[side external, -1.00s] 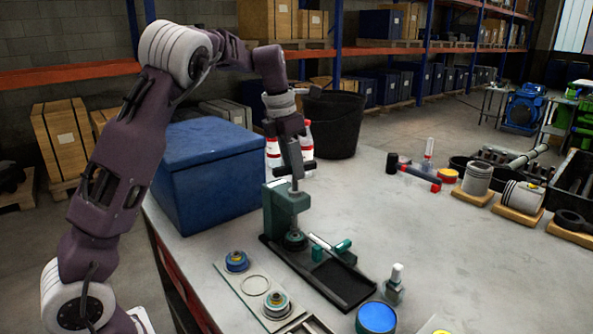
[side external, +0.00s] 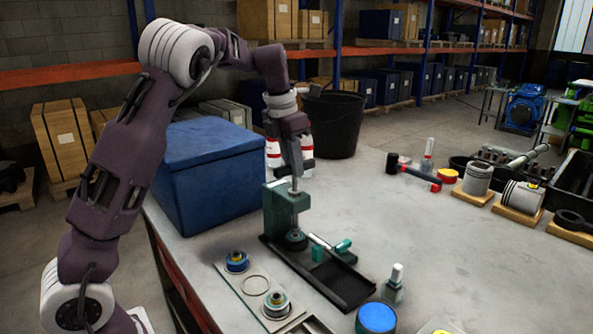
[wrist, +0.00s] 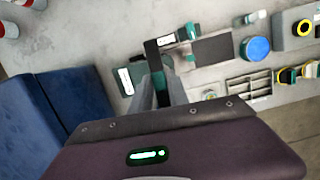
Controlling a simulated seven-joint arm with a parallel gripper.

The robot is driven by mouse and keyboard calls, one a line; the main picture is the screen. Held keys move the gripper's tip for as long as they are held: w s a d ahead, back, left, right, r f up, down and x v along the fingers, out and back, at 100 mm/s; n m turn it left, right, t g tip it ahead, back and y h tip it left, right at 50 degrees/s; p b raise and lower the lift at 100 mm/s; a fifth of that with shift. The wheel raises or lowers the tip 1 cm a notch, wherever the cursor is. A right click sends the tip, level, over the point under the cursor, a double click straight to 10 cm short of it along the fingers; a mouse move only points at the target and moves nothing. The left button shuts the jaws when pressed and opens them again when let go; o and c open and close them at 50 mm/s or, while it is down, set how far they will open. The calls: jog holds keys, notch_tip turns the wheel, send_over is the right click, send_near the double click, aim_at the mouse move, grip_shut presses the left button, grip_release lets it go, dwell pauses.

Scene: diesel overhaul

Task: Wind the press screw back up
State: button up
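The green bench press (side external: 287,206) stands at the left end of a dark base. Its thin metal screw (side external: 295,186) rises upright from the head, with a dark crossbar (side external: 306,169) at the top. My gripper (side external: 295,170) points down at the crossbar from directly above. In the wrist view, the grey fingers (wrist: 160,92) reach over the green press head (wrist: 153,84) and the dark bar (wrist: 152,58). The fingertips overlap the bar and screw top, so their grip is hidden. A round dark part (side external: 295,240) sits below the press head.
A blue box (side external: 208,165) stands close left of the press. White-and-red bottles (side external: 308,158) stand behind my gripper. A plate with ringed parts (side external: 257,292) lies in front, and a blue-lidded tin (side external: 376,318) at front right.

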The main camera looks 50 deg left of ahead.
jog(key=o, duration=0.4)
jog(key=shift+r, duration=4.75)
